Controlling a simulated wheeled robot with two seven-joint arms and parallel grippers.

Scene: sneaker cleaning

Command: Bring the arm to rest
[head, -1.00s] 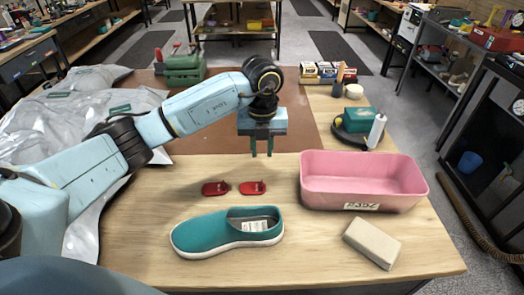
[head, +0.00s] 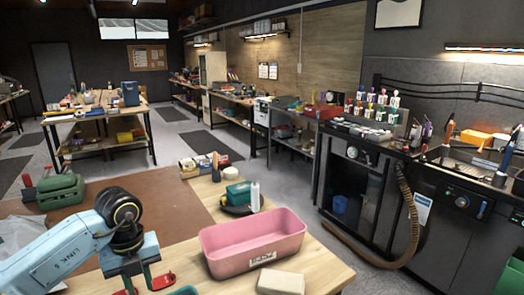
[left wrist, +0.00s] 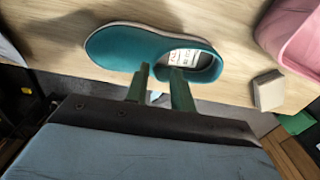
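My left gripper (head: 138,282) is at the lower left of the head view, pointing down over the workbench. Its fingers are apart with nothing between them, as the left wrist view (left wrist: 160,85) also shows. A teal sneaker (left wrist: 135,47) lies on the wooden top in the left wrist view, beyond the fingertips. Only a sliver of it (head: 184,291) shows at the bottom of the head view. Two red pieces show beside the fingers, one (head: 161,281) clearer than the other. My right gripper is not in view.
A pink tub (head: 225,264) stands on the bench right of the gripper. A beige block (head: 281,283) lies in front of it. A green box-like tool (head: 60,191) sits at the far left. Bare brown mat (head: 160,205) lies behind the gripper.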

